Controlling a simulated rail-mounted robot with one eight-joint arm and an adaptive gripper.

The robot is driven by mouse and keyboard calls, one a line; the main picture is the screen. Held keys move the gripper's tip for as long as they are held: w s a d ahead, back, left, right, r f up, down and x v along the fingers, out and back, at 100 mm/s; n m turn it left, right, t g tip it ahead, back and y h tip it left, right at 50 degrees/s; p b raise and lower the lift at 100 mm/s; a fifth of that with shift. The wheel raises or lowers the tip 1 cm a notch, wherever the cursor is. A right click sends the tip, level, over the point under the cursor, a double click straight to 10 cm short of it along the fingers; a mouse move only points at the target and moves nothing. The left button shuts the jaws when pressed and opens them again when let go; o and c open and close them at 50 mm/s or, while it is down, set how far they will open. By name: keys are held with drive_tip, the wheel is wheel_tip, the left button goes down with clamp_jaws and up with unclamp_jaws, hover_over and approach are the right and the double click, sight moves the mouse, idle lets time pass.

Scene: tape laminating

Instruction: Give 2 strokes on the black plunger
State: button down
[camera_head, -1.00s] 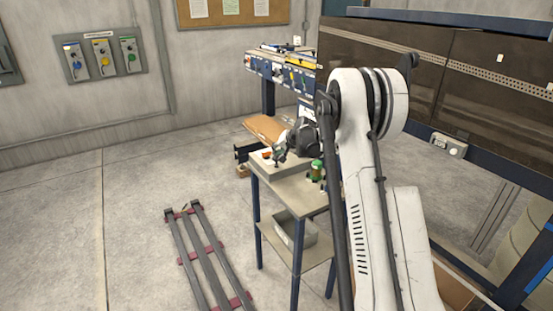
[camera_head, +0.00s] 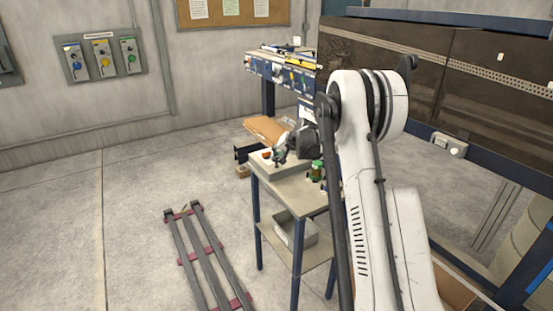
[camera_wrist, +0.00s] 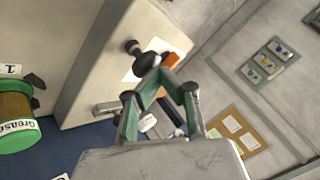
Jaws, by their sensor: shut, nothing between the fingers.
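In the head view my gripper (camera_head: 279,157) is over the grey box (camera_head: 290,169) on the small table, and the plunger cannot be made out there. An orange part (camera_wrist: 171,64) shows just behind the fingertips.
A green grease can (camera_wrist: 18,135) stands beside the box; it also shows in the head view (camera_head: 316,171). The small table (camera_head: 302,198) has a lower shelf with a grey bin (camera_head: 297,231). A floor rack (camera_head: 206,252) lies at left, with clear floor around it.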

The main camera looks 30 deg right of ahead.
drive_tip(key=shift+f+b, duration=0.7)
drive_tip(key=shift+f, duration=0.2)
idle(0.8)
drive_tip(key=shift+r, duration=0.2)
drive_tip(key=shift+r+p, duration=0.45)
drive_tip(key=shift+r, duration=1.1)
drive_tip(key=shift+r+p, duration=0.95)
drive_tip(key=shift+r, duration=1.55)
